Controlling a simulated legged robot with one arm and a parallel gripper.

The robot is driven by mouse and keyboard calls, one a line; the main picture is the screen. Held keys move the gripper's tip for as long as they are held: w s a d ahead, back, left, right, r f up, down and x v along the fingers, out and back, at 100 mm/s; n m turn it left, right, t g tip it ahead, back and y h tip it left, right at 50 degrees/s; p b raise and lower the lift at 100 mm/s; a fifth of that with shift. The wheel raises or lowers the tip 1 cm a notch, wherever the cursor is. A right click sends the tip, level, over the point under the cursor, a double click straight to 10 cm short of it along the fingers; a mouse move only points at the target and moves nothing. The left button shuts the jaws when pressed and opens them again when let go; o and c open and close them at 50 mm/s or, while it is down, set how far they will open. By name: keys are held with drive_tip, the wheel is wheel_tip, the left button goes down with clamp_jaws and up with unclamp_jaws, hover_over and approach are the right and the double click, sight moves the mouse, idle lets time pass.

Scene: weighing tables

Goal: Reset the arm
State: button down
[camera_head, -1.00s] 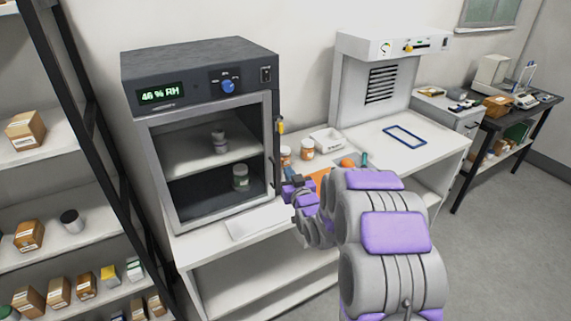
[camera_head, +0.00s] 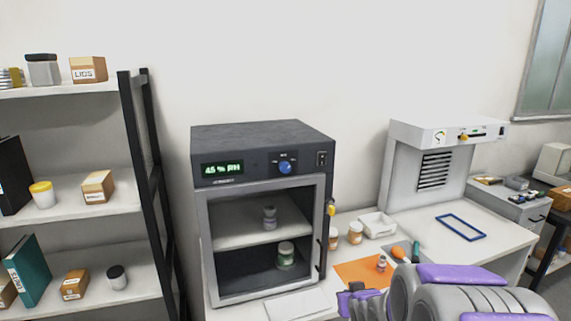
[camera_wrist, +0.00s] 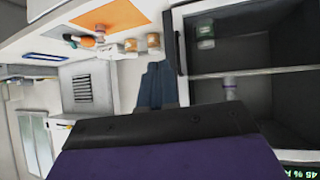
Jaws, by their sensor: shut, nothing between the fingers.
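My arm shows at the lower right in the head view, grey with purple pads. My gripper (camera_head: 352,303) is at its left end, low in front of the white table and right of the dark cabinet (camera_head: 262,138). In the wrist view my gripper (camera_wrist: 156,88) has its two blue-grey fingers together with nothing between them. The fingers point toward the gap between the cabinet's open interior (camera_wrist: 240,100) and the several jars on the table. The gripper appears to touch nothing.
The cabinet holds a jar (camera_head: 269,215) on its shelf and a green-labelled jar (camera_head: 286,255) below. On the table are an orange mat (camera_head: 352,272), a white tray (camera_head: 377,223) and a blue frame (camera_head: 461,227). A shelf rack (camera_head: 150,180) stands left.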

drive_tip(key=s+a+r+g, duration=0.1)
drive_tip(key=s+g, duration=0.5)
drive_tip(key=s, duration=1.4)
drive_tip(key=s+a+r+m+g, duration=0.1)
drive_tip(key=s+r+g, duration=0.2)
drive_tip(key=s, duration=1.8)
drive_tip(key=g, duration=0.3)
drive_tip(key=shift+s+a+r, duration=0.15)
drive_tip(key=shift+a, duration=0.1)
